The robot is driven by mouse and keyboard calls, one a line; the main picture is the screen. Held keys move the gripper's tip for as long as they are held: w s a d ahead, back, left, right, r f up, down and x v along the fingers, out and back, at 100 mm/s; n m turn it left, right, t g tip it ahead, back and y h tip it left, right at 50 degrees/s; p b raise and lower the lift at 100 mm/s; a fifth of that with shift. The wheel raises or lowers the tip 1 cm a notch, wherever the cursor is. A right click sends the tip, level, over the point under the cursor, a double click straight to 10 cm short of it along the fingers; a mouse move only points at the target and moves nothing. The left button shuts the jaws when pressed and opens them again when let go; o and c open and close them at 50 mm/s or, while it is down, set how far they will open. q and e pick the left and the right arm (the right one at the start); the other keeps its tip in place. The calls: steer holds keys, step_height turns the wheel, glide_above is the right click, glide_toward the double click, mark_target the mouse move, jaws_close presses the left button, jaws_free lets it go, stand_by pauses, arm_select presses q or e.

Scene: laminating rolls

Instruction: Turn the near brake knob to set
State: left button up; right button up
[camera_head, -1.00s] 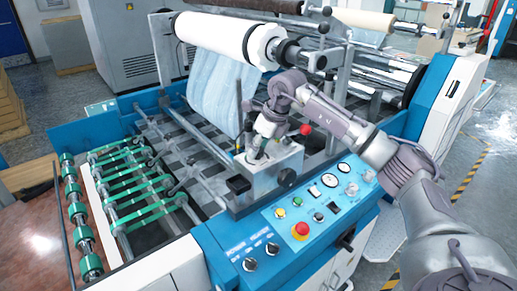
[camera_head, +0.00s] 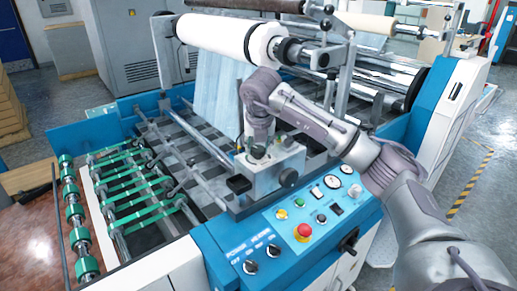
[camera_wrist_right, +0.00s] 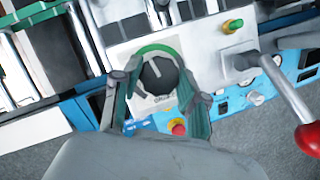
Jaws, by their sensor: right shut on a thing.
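The near brake knob (camera_wrist_right: 160,75) is round and black with a pale pointer line. It sits on a light panel with a green arc and partly hidden lettering in the right wrist view. The pointer line leans up and to the left, near the top of the knob. My right gripper (camera_wrist_right: 157,90) has one finger on each side of the knob and is shut on it. In the head view my right gripper (camera_head: 257,146) points down onto the top of the grey box (camera_head: 277,180), and it mostly hides the knob. My left gripper is not in view.
A lever with a red ball (camera_wrist_right: 308,138) and a green button (camera_wrist_right: 232,26) are close to the gripper. The blue control panel (camera_head: 290,245) with a red button (camera_head: 302,232) lies in front. A white roll (camera_head: 215,35) is behind my wrist.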

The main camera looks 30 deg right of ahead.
steer(key=shift+m+h, duration=0.4)
steer(key=shift+m, duration=0.8)
steer(key=shift+r+g, duration=0.1)
steer(key=shift+g, duration=0.2)
steer(key=o, duration=1.1)
steer(key=shift+o, duration=0.2)
steer(key=v, duration=1.2)
